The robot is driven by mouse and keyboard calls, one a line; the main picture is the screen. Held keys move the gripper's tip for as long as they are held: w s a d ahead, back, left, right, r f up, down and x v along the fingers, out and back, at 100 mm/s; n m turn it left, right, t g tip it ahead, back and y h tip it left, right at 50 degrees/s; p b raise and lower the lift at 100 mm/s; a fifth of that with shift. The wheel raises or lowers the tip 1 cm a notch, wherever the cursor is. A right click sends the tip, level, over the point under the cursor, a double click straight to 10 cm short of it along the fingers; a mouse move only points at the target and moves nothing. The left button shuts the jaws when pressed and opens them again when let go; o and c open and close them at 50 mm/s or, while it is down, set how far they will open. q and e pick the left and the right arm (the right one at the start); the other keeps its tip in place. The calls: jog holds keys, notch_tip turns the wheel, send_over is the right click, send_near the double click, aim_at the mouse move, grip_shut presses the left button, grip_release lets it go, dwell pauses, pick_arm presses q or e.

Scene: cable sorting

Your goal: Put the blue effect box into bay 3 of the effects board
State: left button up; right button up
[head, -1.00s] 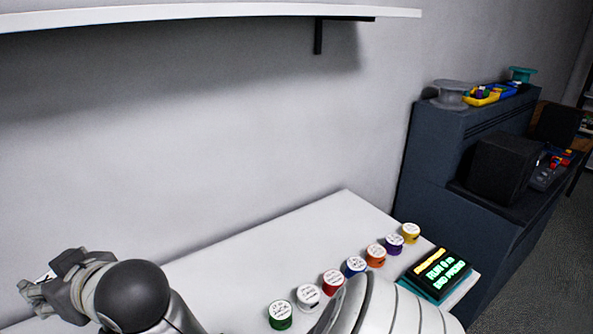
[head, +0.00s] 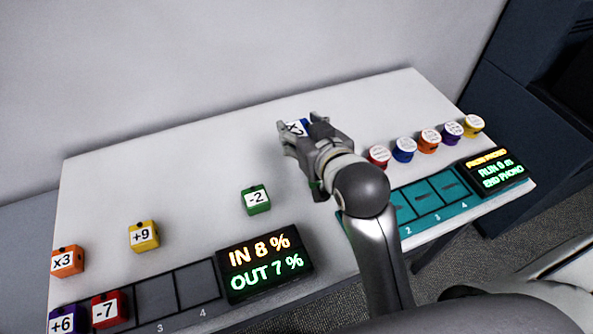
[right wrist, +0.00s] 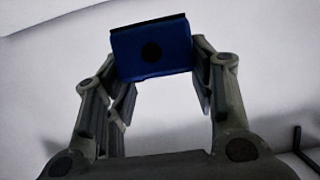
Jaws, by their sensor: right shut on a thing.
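The blue effect box (head: 297,128), with a white label on one face, is held at the fingertips of my right gripper (head: 300,140), above the back part of the white table. In the right wrist view, the blue box (right wrist: 152,50) sits between the two fingers, its dark round knob or hole facing the camera. The effects board (head: 192,320) is at the lower left. Its bay 1 holds a purple box (head: 68,319) marked +6 and bay 2 a red box (head: 110,309) marked -7. Bay 3 (head: 156,298) and bay 4 (head: 195,283) are empty. My left gripper is out of view.
A display (head: 265,264) adjoins the board's right end. A teal board (head: 428,201) and several coloured spools (head: 429,141) are at the right.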

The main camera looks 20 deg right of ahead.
notch_tip(320, 180, down, 4)
jog(key=s, duration=0.2)
jog(key=f+x, duration=0.1)
jog(key=x, duration=0.4)
jog(key=s+f+x, duration=0.1)
jog(key=x, duration=0.4)
jog(key=f+x, duration=0.1)
jog(key=x, duration=0.5)
jog(key=shift+s+d+p, duration=0.2)
jog(key=shift+p, duration=0.2)
jog(key=shift+w+f, duration=0.25)
jog(key=shift+f, duration=0.15)
notch_tip(320, 180, down, 3)
jog(key=shift+r+p, duration=0.1)
jog(key=shift+p, duration=0.25)
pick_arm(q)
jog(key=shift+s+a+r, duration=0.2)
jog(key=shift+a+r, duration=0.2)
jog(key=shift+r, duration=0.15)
pick_arm(e)
jog(key=shift+f, duration=0.25)
jog(key=shift+f, duration=0.15)
jog(key=o, duration=1.1)
